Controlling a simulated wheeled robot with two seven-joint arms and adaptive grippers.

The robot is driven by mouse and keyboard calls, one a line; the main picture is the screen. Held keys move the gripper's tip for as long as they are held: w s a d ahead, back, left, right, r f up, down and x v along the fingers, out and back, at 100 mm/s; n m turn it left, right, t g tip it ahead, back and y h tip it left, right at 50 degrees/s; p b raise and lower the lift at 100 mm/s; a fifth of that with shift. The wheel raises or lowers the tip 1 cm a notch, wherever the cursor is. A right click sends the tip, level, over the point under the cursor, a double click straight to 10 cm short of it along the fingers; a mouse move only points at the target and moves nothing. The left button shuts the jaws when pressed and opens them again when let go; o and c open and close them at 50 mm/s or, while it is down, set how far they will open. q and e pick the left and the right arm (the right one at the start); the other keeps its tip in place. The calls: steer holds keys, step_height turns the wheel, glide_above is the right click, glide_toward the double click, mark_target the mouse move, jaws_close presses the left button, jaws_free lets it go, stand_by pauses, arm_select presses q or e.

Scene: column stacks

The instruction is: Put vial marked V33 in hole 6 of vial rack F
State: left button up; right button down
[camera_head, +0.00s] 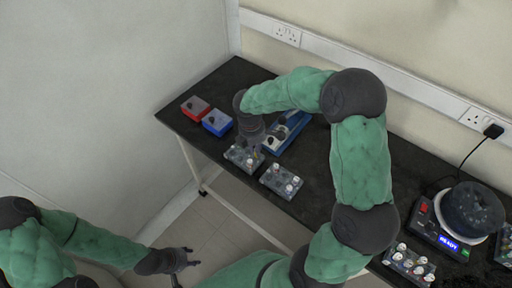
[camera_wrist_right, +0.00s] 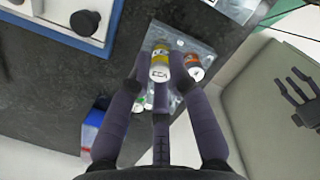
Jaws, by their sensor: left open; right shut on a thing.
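My right gripper (camera_wrist_right: 163,75) is shut on a vial (camera_wrist_right: 159,65) with a white body, a yellow band and a label that reads upside down like V33. In the head view the right gripper (camera_head: 250,143) is over a clear grey rack (camera_head: 233,155) near the table's front edge. The rack (camera_wrist_right: 205,45) also shows behind the vial in the right wrist view. I cannot tell whether the vial is in a hole or above it. No rack letter or hole number is readable. My left gripper (camera_head: 185,259) is open and empty, off the table.
A vial with an orange band (camera_wrist_right: 194,68) is close beside the held one. A second rack (camera_head: 281,180) stands to the right, and another rack (camera_head: 409,264) sits near a device with a lit display (camera_head: 449,243). Red (camera_head: 196,108) and blue (camera_head: 217,122) boxes and a blue-white unit (camera_head: 287,132) are nearby.

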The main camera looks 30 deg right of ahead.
steer(key=shift+f+b, duration=0.3)
steer(key=shift+f, duration=0.7)
stand_by(0.9)
steer(key=c, duration=1.1)
jaws_free()
steer(key=shift+o, duration=0.2)
steer(key=o, duration=0.3)
steer(key=shift+r+p, duration=2.6)
steer(key=shift+r, duration=0.45)
steer(key=shift+f, duration=0.1)
